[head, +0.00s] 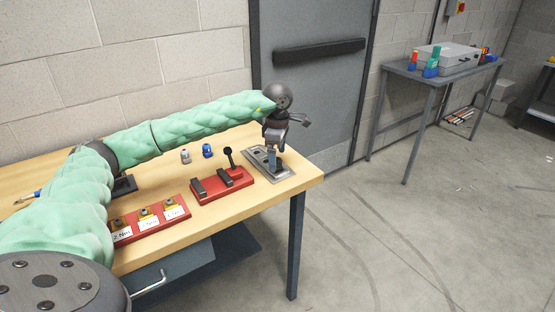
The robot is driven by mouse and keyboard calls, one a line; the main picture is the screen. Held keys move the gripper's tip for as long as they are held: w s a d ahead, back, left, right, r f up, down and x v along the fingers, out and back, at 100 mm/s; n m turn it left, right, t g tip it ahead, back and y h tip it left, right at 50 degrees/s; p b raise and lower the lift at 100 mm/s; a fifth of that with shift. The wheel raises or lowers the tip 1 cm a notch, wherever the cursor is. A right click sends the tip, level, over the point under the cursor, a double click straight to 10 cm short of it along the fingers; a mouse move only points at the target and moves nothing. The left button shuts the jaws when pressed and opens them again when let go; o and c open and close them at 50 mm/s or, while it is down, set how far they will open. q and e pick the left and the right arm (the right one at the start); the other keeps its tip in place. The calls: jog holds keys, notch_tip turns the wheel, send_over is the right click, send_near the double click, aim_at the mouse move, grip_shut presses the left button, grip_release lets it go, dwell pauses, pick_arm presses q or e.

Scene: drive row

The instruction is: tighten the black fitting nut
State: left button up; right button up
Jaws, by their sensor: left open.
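My left arm in its green sleeve reaches across the wooden workbench (170,222) from the left. My left gripper (273,152) points down over a grey metal plate fixture (286,173) at the bench's right end. It is open. A small bluish part shows at its tips, and I cannot tell whether it belongs to the fixture. I cannot make out the black fitting nut for certain; the gripper hides part of the fixture. My right gripper is not in view.
A red base (208,197) with dark blocks and a black-knobbed lever (230,155) stands left of the fixture. A red rack (158,229) with labelled yellow pieces is nearer. A grey fitting (185,156) and blue fitting (207,150) stand behind. A door (310,90) is beyond.

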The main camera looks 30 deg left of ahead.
pick_arm(q)
jog(key=shift+r, duration=0.15)
jog(key=shift+r+p, duration=1.3)
jog(key=shift+r, duration=2.05)
